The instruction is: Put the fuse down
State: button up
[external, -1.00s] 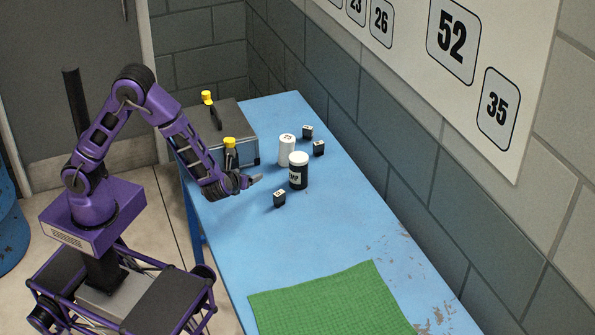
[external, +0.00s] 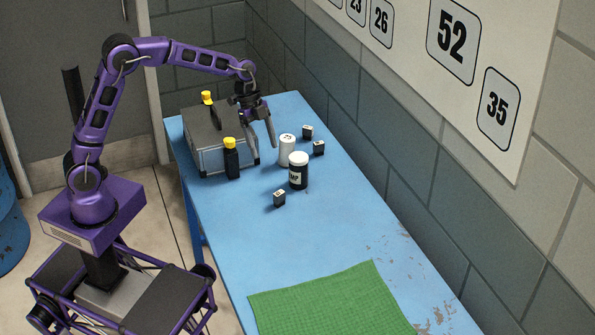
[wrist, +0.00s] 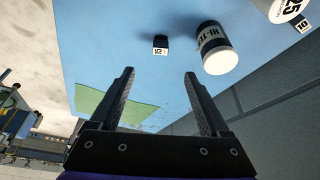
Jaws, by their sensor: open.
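Small black blocks with white numbered labels, which look like the fuses, stand on the blue table. One block (external: 279,198) stands alone in front of the jars, and it also shows in the wrist view (wrist: 160,46). Two more, a rear one (external: 307,132) and a nearer one (external: 318,148), stand by the wall. My gripper (external: 262,144) is open, raised above the table beside the grey case, with its fingers pointing down. In the wrist view nothing is between the fingers (wrist: 160,78). The lone block is clear of them.
A white jar (external: 287,156) and a black jar with a white lid (external: 298,176) stand close to my gripper. A black yellow-capped bottle (external: 231,160) stands before the grey case (external: 205,157); another yellow cap (external: 207,96) shows behind it. A green mat (external: 330,305) covers the near table.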

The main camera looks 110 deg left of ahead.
aim_at(278, 192)
jog(key=x, duration=0.4)
jog(key=b+x, duration=0.1)
jog(key=x, duration=0.6)
jog(key=shift+w+d+f, duration=0.1)
jog(key=shift+w+f, duration=0.05)
jog(key=shift+w, duration=0.35)
jog(key=shift+b+x, duration=0.5)
jog(key=shift+x, duration=2.25)
jog(key=shift+s, duration=0.2)
grip_shut()
